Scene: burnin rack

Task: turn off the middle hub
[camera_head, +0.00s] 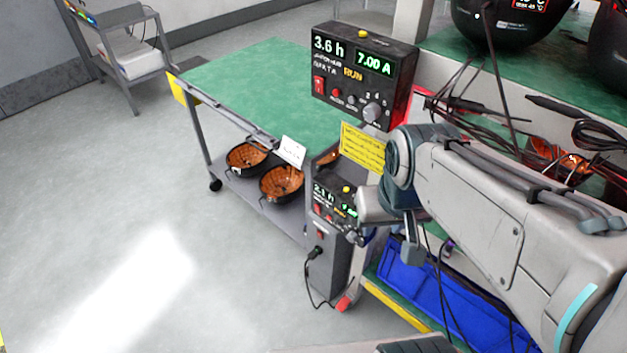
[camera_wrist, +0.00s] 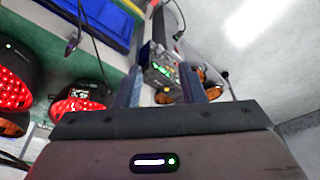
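A black hub (camera_head: 334,203) with a green display reading about 2.1 h and a lit RUN sign sits on the grey rack post, below a larger black hub (camera_head: 345,85). The larger hub reads 3.6 h and 7.00 A, with RUN lit and a red switch (camera_head: 319,84). My gripper (camera_head: 385,225) is just right of the lower hub and partly covers its right side. In the wrist view my gripper (camera_wrist: 160,80) has its two fingers apart with nothing held between them. A hub with a green display (camera_wrist: 160,70) shows beyond and between the fingers, tilted in the picture.
A yellow label (camera_head: 363,148) hangs between the hubs. A black plug and cable (camera_head: 315,252) are below the lower hub. A blue bin (camera_head: 440,290) and loose cables (camera_head: 480,120) are at right. Orange-lined bowls (camera_head: 282,183) stand on the cart shelf; the floor at left is clear.

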